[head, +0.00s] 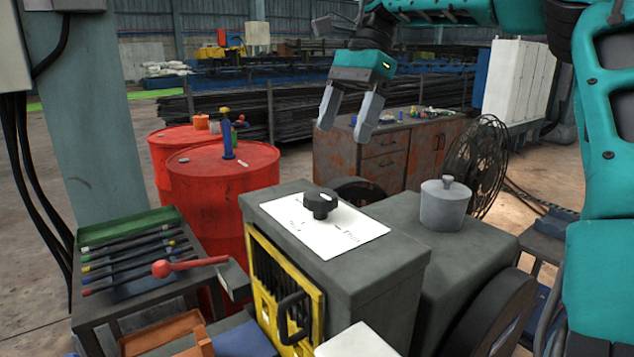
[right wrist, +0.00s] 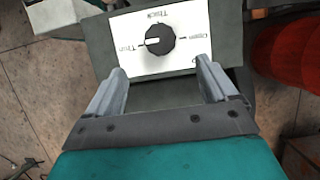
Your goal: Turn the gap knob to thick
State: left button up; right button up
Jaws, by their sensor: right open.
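The black gap knob (head: 320,203) sits on a white label plate (head: 345,238) on top of the dark grey machine box. In the right wrist view, the knob (right wrist: 160,40) lies ahead of the fingertips, and its white mark points left, toward the word "Thin". "Thick" is printed above the knob and "Open" to its right on the plate (right wrist: 130,62). My right gripper (head: 343,132) is open and empty, in the air above and beyond the knob, not touching it. It also shows in the right wrist view (right wrist: 163,72). My left gripper is not in view.
A grey lidded pot-shaped part (head: 444,206) stands on the machine right of the knob. A red-balled lever (head: 190,266) and a tool rack (head: 125,220) are at the left. Red drums (head: 222,180) and a rusty cabinet (head: 395,160) stand behind. Space above the knob is clear.

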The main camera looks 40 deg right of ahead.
aim_at(321, 194)
jog(key=x, duration=0.9)
jog(key=shift+a+f, duration=0.15)
jog(key=shift+f, duration=0.2)
jog(key=shift+a+f, duration=0.25)
jog(key=shift+f, duration=0.45)
jog(key=shift+c, duration=0.2)
jog(key=c, duration=1)
